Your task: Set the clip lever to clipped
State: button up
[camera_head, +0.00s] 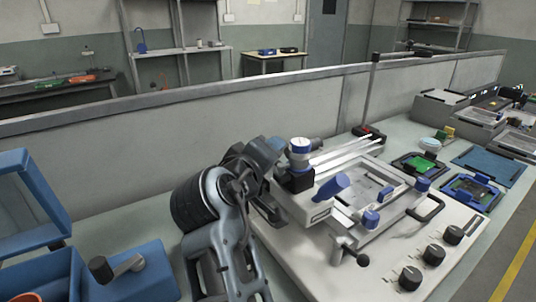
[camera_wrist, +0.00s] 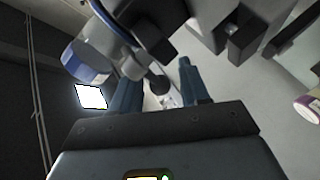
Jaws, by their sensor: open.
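A metal lever with a black ball end (camera_wrist: 160,84) shows in the wrist view, between and beyond the two blue fingers of my gripper (camera_wrist: 158,78). The fingers are apart, and nothing is held. Whether a finger touches the lever cannot be told. In the head view, a lever with a black ball (camera_head: 362,260) stands at the front of a pale fixture (camera_head: 300,258); I cannot tell if it is the same one. No clip label is readable. My arm hides the left part of the fixture, and my fingers are not clear in the head view.
A blue-and-white capped cylinder (camera_wrist: 85,62) is close to the left finger. The fixture also carries blue-handled clamps (camera_head: 331,187) and black knobs (camera_head: 410,278). A blue open-lidded box (camera_head: 40,262) stands at left. A grey partition (camera_head: 120,140) runs behind the bench.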

jog(key=v, duration=0.7)
jog(key=shift+s+b, duration=0.3)
jog(key=shift+s, duration=0.1)
jog(key=shift+a, duration=0.1)
